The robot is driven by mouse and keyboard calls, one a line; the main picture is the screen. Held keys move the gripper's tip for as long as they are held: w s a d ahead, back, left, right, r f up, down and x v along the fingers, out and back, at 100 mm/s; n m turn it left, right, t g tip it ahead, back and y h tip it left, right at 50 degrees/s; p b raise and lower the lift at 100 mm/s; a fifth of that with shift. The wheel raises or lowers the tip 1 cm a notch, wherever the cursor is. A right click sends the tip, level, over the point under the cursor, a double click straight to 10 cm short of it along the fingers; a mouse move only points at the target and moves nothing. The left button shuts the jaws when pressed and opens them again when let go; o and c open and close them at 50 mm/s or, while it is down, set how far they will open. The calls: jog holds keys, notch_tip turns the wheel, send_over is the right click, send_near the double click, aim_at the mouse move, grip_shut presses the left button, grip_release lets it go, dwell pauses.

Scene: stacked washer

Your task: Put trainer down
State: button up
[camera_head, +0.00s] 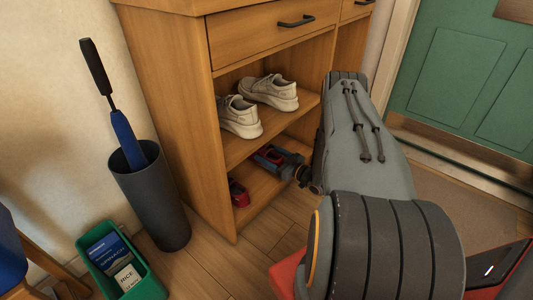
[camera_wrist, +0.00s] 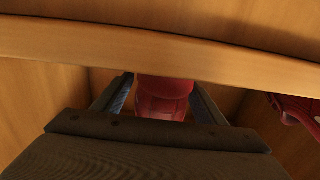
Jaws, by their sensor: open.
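A red trainer (camera_wrist: 163,92) sits on the bottom shelf of the wooden cabinet, between the two fingers of my gripper (camera_wrist: 162,97) in the wrist view. The fingers are open, one on each side of it. Its far part is hidden by the shelf edge above. In the head view my gripper (camera_head: 268,157) reaches into the lower compartment, with a bit of red showing at its fingers. A second red shoe (camera_head: 238,193) lies at the near left of that shelf. A red shoe also shows at the right edge of the wrist view (camera_wrist: 292,107).
A pair of white trainers (camera_head: 270,92) stands on the middle shelf (camera_head: 240,148), just above my gripper. A dark umbrella stand (camera_head: 153,205) and a green crate (camera_head: 105,262) stand left of the cabinet. A green door (camera_head: 460,75) is at the right.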

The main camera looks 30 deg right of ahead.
jog(key=p+v, duration=0.3)
jog(key=v, duration=0.7)
jog(key=shift+s+d, duration=0.1)
jog(key=shift+s, duration=0.2)
jog(key=shift+r, duration=0.1)
